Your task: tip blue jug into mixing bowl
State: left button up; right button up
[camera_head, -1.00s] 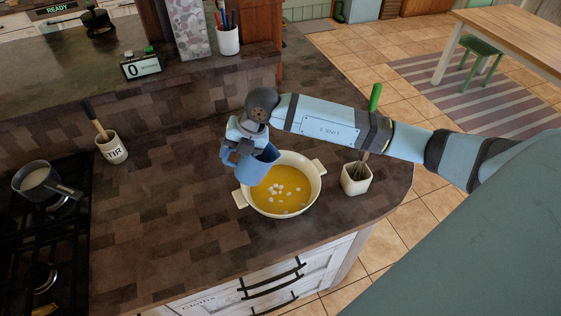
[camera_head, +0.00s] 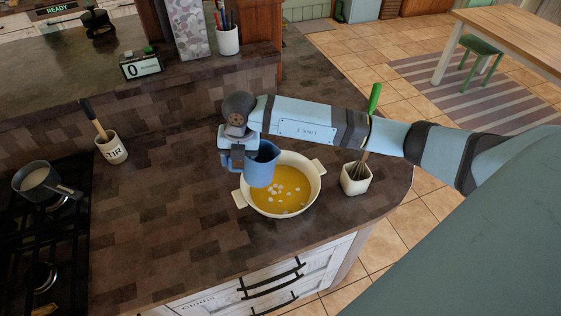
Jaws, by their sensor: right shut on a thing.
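The blue jug (camera_head: 262,167) is held above the left side of the mixing bowl (camera_head: 313,190). It now stands close to upright. The bowl is cream with two side handles and holds orange-yellow liquid with several small white pieces floating in it. My right gripper (camera_head: 236,159) is shut on the jug at its handle side, left of the bowl. The jug hides the bowl's upper-left rim, and its inside is hard to see. My left gripper is not in view.
A white pot with a green-handled whisk (camera_head: 356,180) stands right of the bowl. A STIR crock (camera_head: 114,151) stands at the left, near a saucepan (camera_head: 40,180) on the black stove. The counter (camera_head: 160,220) left of the bowl is clear.

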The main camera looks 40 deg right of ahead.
jog(key=shift+d+f+g+h, duration=0.1)
jog(key=shift+f+g+h, duration=0.3)
jog(key=shift+f+h, duration=0.3)
jog(key=shift+r, duration=0.15)
jog(key=shift+r, duration=1.45)
